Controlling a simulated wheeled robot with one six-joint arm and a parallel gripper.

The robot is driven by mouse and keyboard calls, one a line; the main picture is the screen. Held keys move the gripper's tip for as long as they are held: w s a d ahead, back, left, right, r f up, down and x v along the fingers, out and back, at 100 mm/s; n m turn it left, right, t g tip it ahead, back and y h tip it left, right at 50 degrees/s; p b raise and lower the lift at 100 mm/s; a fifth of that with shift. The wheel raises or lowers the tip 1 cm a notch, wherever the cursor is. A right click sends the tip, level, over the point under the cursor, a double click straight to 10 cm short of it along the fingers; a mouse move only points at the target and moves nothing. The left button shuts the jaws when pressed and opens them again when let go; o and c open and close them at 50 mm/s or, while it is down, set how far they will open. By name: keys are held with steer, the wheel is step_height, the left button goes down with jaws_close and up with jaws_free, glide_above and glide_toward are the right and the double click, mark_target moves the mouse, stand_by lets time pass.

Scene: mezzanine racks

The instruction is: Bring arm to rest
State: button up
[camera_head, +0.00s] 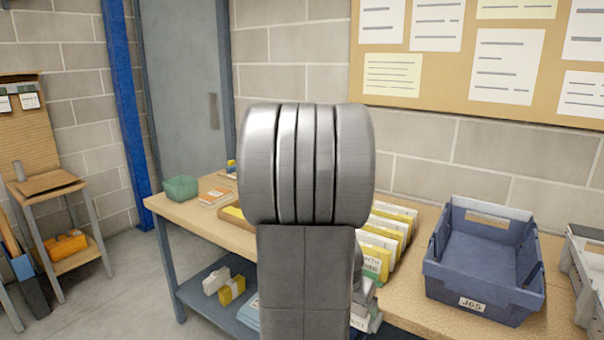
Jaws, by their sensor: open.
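My arm (305,165) stands upright in the middle of the head view, with a round ribbed metal joint on top of a dark grey link. It blocks the view of the middle of the workbench. I cannot make out my gripper's fingertips. A small grey part shows at the right edge of the link, low down, and I cannot tell whether it belongs to the gripper.
The wooden workbench (425,308) holds a blue bin (485,295) labelled J65, a row of yellow and white files (392,232), a green tub (180,188) and orange-white packets (215,197). A grey tray (585,265) is at right. A small stand (50,183) is at left.

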steer(key=s+a+b, duration=0.3)
steer(key=s+a, duration=0.2)
steer(key=s, duration=0.2)
steer(key=shift+s+d, duration=0.1)
steer(key=shift+s, duration=0.05)
stand_by(0.4)
